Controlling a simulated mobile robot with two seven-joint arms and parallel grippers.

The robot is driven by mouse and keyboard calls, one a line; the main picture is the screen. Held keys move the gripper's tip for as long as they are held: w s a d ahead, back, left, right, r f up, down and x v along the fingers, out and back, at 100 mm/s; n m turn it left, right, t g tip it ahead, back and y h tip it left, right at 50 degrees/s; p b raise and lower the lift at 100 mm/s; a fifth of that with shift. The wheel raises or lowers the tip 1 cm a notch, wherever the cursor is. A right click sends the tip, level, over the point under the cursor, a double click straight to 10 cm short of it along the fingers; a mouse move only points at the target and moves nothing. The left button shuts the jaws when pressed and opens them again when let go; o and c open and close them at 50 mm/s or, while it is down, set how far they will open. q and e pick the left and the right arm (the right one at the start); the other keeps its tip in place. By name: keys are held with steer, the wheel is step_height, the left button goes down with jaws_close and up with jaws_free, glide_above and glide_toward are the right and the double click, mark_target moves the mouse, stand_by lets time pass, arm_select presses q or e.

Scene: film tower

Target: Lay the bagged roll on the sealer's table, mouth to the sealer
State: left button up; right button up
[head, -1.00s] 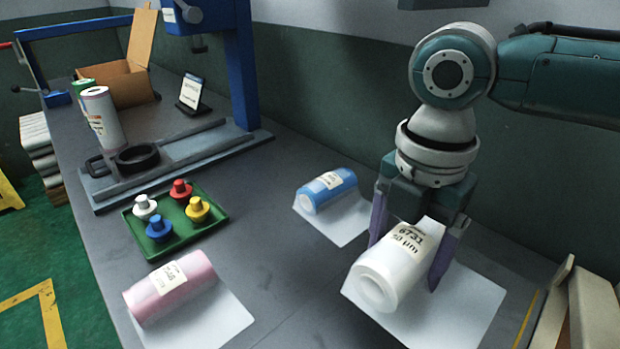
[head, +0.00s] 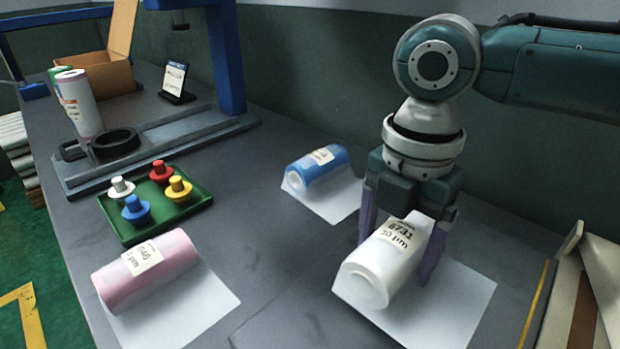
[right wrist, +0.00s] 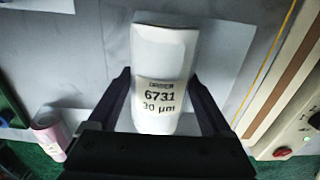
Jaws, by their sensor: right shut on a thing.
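The white roll (head: 385,262), labelled 6731 and 30 µm, lies at the right of the grey table in the head view, over a flat pale sheet (head: 455,300). I cannot tell whether this sheet is its bag. My right gripper (head: 395,265) points down and is shut on the white roll, one finger on each side. In the right wrist view the roll (right wrist: 163,70) lies lengthwise between the dark fingers (right wrist: 163,100), its label facing the camera. The likely sealer (right wrist: 300,105), with buttons and a brown strip, stands right of the roll. Its edge (head: 590,290) shows in the head view.
A pink roll (head: 165,272) and a blue roll (head: 330,172) lie on pale sheets. A green tray (head: 185,210) holds several coloured knobbed pieces. A blue-framed stand (head: 228,60), an upright roll (head: 85,105) and a carton (head: 105,75) are farther back.

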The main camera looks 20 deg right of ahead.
stand_by(0.4)
steer(key=shift+r+p, duration=0.1)
steer(key=shift+p, duration=0.2)
stand_by(0.4)
steer(key=shift+p, duration=0.4)
stand_by(0.5)
steer(key=shift+f+b, duration=0.3)
steer(key=shift+f, duration=0.35)
